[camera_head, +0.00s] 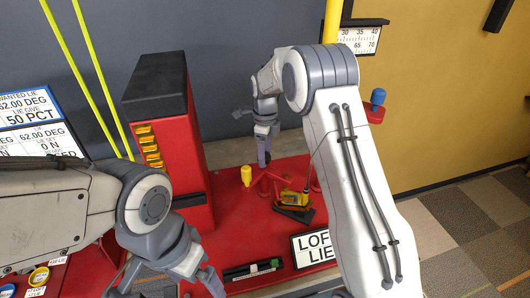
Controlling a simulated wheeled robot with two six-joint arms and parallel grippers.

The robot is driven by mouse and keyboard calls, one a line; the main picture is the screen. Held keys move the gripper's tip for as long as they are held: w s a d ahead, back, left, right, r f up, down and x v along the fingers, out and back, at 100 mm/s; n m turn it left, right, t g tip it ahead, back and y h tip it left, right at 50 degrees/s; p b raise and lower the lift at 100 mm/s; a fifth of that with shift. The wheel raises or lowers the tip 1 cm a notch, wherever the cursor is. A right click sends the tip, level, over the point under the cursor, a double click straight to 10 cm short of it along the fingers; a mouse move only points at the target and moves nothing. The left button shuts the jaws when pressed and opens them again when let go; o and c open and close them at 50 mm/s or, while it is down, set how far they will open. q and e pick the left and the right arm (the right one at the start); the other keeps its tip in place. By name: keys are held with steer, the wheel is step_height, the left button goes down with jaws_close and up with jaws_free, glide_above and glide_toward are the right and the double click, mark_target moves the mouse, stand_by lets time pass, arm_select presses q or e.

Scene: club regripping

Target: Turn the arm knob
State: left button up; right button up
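A yellow knob (246,175) stands upright on the left end of a red spoked piece (266,184) on the red bench (233,228). A blue knob (378,97) sits on a red bracket at the right, behind my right arm. I cannot tell for certain which is the arm knob. My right gripper (264,158) points down just above and right of the yellow knob, apart from it in the picture. Its fingers line up in this view, so its opening is unclear. My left gripper (165,287) is low at the bottom edge, its fingers spread, with nothing seen between them.
A tall red cabinet (165,130) with yellow clips stands between my arms. A yellow and black club head (294,200) lies right of the spokes. A yellow post (333,22) and a scale plate (360,38) are behind my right arm. A black tray (252,270) is in front.

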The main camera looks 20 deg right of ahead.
jaws_close()
steer(key=shift+n, duration=0.3)
